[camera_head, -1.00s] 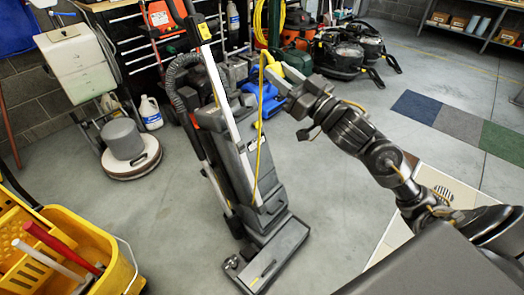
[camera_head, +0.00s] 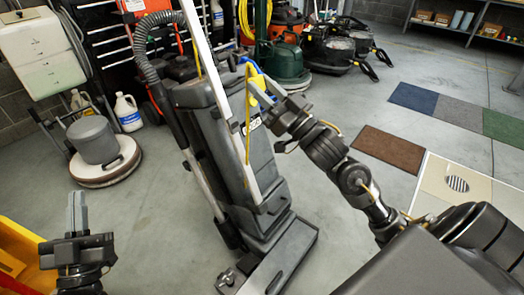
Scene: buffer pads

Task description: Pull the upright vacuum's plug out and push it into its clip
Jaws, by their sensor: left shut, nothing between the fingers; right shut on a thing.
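The upright vacuum (camera_head: 262,182) stands in the middle, a tall grey body with a wide floor head and its handle rising out of the top of the view. My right gripper (camera_head: 262,92) is shut on the yellow plug (camera_head: 254,76), beside the upper right of the vacuum body. The plug is partly hidden by the fingers. A yellow cord (camera_head: 247,135) hangs from it along the vacuum's front. My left gripper (camera_head: 78,212) is shut and empty at the lower left, well apart from the vacuum. I cannot make out the clip.
A yellow mop bucket (camera_head: 20,255) is at the lower left, close to my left gripper. A floor polisher (camera_head: 105,170) and a white jug (camera_head: 128,113) stand left of the vacuum. A brown mat (camera_head: 388,148) lies to the right. Floor around the vacuum's head is clear.

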